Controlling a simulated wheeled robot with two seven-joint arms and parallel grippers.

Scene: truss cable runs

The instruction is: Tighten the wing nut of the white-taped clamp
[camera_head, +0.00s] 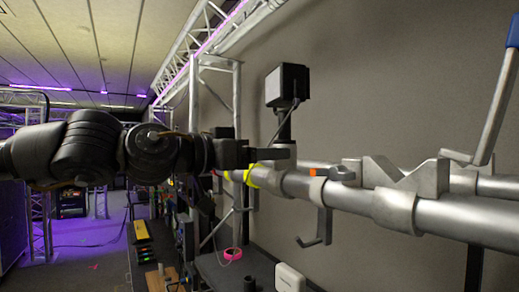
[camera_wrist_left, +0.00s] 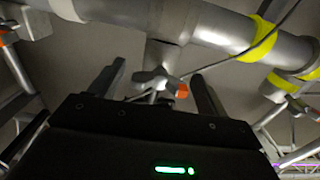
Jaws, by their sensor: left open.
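The pale-banded clamp (camera_head: 318,190) sits around the grey pipe (camera_head: 460,218). A grey wing nut (camera_head: 342,173) with an orange mark shows at the pipe's upper side. In the left wrist view a wing nut (camera_wrist_left: 150,77) with an orange patch stands below a clamp body (camera_wrist_left: 166,54) on the pipe. A white band (camera_wrist_left: 67,9) circles the pipe further left. My left gripper (camera_head: 284,156) reaches in from the left, short of the wing nut. Its two fingers (camera_wrist_left: 157,76) are apart and frame the wing nut, with no visible contact. My right gripper is out of view.
Yellow tape (camera_head: 252,176) rings the pipe beside my left gripper. A box-shaped lamp (camera_head: 287,86) stands behind it. A V-shaped bracket (camera_head: 395,208) and a bent rod with a blue end (camera_head: 496,108) are at right. A thin cable (camera_wrist_left: 240,52) crosses the pipe.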

